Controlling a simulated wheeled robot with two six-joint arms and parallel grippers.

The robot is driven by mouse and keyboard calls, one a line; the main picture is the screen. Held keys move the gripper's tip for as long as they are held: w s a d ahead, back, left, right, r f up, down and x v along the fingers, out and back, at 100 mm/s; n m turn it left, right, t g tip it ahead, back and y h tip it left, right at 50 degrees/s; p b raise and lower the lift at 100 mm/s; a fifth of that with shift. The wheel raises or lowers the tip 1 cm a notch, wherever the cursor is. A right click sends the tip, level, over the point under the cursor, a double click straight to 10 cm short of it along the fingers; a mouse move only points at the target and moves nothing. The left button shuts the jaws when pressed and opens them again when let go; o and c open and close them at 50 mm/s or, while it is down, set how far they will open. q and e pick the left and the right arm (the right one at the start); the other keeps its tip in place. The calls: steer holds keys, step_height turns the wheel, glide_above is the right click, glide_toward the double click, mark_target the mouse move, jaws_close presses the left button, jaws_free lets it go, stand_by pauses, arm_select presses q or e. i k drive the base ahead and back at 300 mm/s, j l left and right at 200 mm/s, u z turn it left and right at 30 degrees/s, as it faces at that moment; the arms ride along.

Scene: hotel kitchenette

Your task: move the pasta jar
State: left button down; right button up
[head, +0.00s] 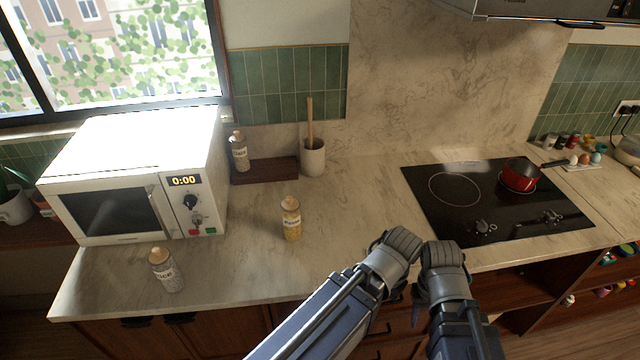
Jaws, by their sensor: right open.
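A jar with yellowish contents and a pale lid, which I take to be the pasta jar (291,220), stands upright on the counter right of the microwave. Its label is too small to read surely. A similar jar with pale contents (167,272) stands near the front edge at left, and another jar (239,152) stands on the dark wooden board at the back. My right gripper (442,264) is open and empty near the counter's front edge, right of the yellowish jar. My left gripper (398,250) is close beside it, touching no jar; its jaws are unclear.
A white microwave (135,170) fills the left of the counter. A crock with a wooden utensil (313,157) stands by the dark board (265,170). A black cooktop (460,215) with a red pot (518,177) is at right. The counter between the jar and the cooktop is clear.

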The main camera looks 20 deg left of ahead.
mark_target(291, 221)
steer(key=i+l+u, duration=0.2)
steer(key=l, duration=0.2)
steer(key=l+u, duration=0.2)
steer(key=l, duration=0.15)
steer(key=i+l+u, duration=0.2)
steer(key=l, duration=0.25)
steer(key=k, duration=0.05)
